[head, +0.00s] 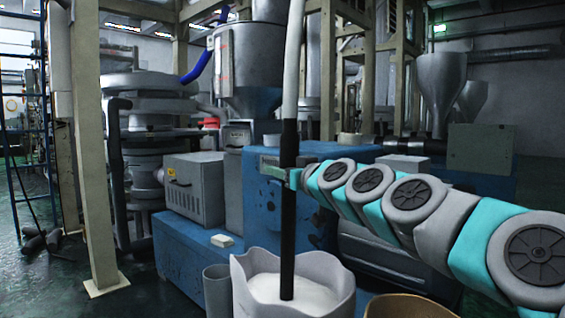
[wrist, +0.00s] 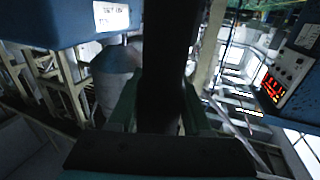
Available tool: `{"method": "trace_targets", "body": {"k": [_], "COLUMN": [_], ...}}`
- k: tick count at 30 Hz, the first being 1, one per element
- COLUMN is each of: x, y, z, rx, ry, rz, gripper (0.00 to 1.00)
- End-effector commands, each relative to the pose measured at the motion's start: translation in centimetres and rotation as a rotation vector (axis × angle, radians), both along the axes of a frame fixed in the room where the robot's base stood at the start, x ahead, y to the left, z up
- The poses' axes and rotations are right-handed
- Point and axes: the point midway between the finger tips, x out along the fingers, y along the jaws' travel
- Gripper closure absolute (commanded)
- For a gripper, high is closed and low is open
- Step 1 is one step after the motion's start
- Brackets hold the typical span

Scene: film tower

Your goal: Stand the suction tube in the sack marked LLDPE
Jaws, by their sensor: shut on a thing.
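The suction tube (head: 288,215) is a long black pipe with a pale hose (head: 293,60) rising from its top. It stands nearly upright. My gripper (head: 293,177) is shut around its black part, and in the wrist view the dark tube (wrist: 167,60) runs between the two fingers (wrist: 160,118). A whitish open sack (head: 246,296) with a wavy rim stands below, with white material inside. The tube's lower end shows inside the sack's mouth, against the white material. I cannot tell whether it touches or enters it. No LLDPE marking is readable.
A brown-rimmed container (head: 410,308) stands right of the sack, under my arm. A grey cylinder (head: 217,292) stands close on its left. Behind is a blue machine (head: 185,250) with a grey box (head: 195,187). A beige post (head: 95,150) stands left; green floor shows beyond.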

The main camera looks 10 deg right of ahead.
Motion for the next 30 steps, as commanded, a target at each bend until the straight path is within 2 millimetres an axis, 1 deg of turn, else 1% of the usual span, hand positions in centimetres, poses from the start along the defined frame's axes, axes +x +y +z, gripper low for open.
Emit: {"method": "trace_targets", "body": {"k": [15, 21, 30], "x": [-0.1, -0.1, -0.1], "y": [0.0, -0.1, 0.0], "z": [-3.3, -3.9, -4.2], "rx": [0.000, 0.002, 0.000], "ry": [-0.002, -0.003, -0.004], "rz": [-0.001, -0.002, -0.001], "gripper": [1.00, 1.00, 1.00]}}
